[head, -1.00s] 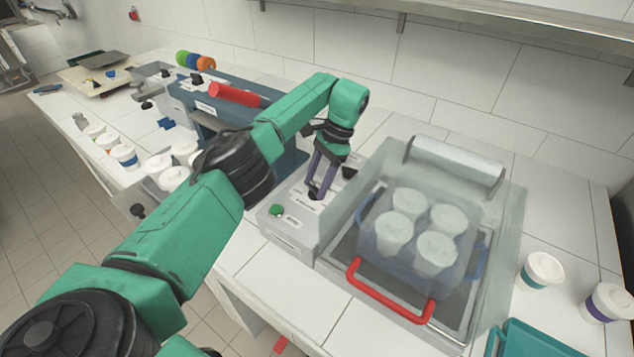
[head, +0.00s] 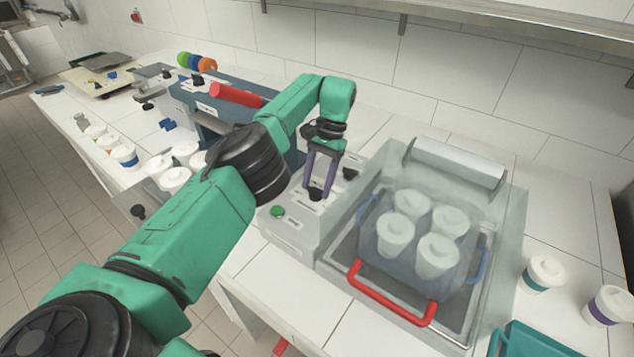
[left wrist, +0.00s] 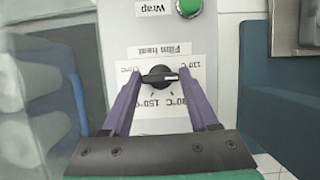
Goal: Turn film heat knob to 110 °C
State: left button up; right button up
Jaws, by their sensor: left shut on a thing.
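The film heat knob (left wrist: 158,76) is black and sits on the grey wrapper's control panel, with an upside-down "Film heat" scale around it in the left wrist view. Its white mark points right, near the 110 °C label (left wrist: 203,69). My left gripper (left wrist: 160,74) has its purple fingers on either side of the knob and is shut on it. In the head view, my left gripper (head: 318,188) reaches down to the same knob (head: 316,195), which its fingers partly cover. My right gripper is not in view.
A green button (head: 277,211) labelled "Wrap" and another black knob (head: 350,173) are close by on the panel. To the right, a clear cover with a red handle (head: 385,300) encloses several lidded cups. More cups stand on the left and right.

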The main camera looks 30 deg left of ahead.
pick_arm(q)
jog(key=shift+r, duration=0.1)
jog(key=o, duration=1.4)
jog(key=shift+w, duration=0.1)
jog(key=shift+r, duration=0.3)
notch_tip(320, 180, up, 19)
jog(key=p, duration=1.4)
jog(key=shift+r+p, duration=0.2)
jog(key=shift+p, duration=0.2)
jog(key=shift+f, duration=0.1)
